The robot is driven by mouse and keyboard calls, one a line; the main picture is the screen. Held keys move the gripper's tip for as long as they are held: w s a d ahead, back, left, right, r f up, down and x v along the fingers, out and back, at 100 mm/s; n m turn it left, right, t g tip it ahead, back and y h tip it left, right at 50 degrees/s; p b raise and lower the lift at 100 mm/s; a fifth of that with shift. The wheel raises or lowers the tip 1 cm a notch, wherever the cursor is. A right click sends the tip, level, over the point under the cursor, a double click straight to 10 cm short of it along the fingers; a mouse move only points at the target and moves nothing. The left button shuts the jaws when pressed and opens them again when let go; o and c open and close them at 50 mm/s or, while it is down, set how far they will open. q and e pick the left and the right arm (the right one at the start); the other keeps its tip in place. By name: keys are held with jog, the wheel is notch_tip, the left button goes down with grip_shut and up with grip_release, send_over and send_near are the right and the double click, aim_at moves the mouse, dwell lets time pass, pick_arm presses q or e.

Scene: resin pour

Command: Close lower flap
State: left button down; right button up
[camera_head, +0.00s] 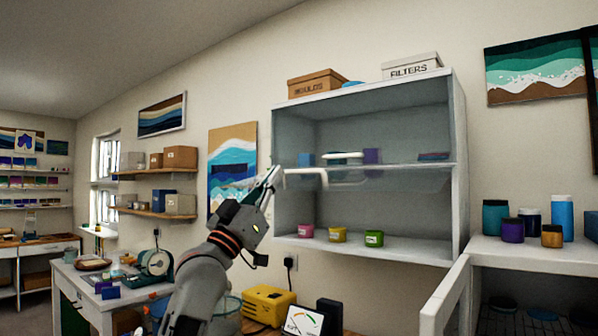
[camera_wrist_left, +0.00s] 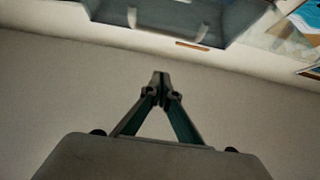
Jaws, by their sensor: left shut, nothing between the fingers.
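A white wall cabinet (camera_head: 461,170) has a clear lower flap (camera_head: 400,180) at mid-height. The flap juts outward, and the lower compartment is open beneath it. Its white handle (camera_head: 308,174) is at the left of the flap. A second white handle (camera_head: 342,155) shows just above it. My left gripper (camera_head: 273,174) is shut and empty, just left of the lower handle; whether it touches is unclear. In the left wrist view, the gripper (camera_wrist_left: 160,82) is shut against a bare wall, with the cabinet's underside at the top. My right gripper is not in view.
Pink (camera_head: 306,231), yellow (camera_head: 338,235) and green (camera_head: 374,239) jars stand on the cabinet's lower shelf. Two labelled boxes (camera_head: 411,69) sit on top. Several bottles (camera_head: 562,217) stand on the right counter. A yellow device (camera_head: 268,301) is below.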

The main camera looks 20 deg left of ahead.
pick_arm(q)
jog(key=p+x, duration=0.2)
jog(key=x, duration=0.6)
jog(key=f, duration=0.1)
jog(key=w+f, duration=0.1)
jog(key=f, duration=0.1)
jog(key=shift+w+d+f, duration=0.15)
jog(key=shift+w+d, duration=0.25)
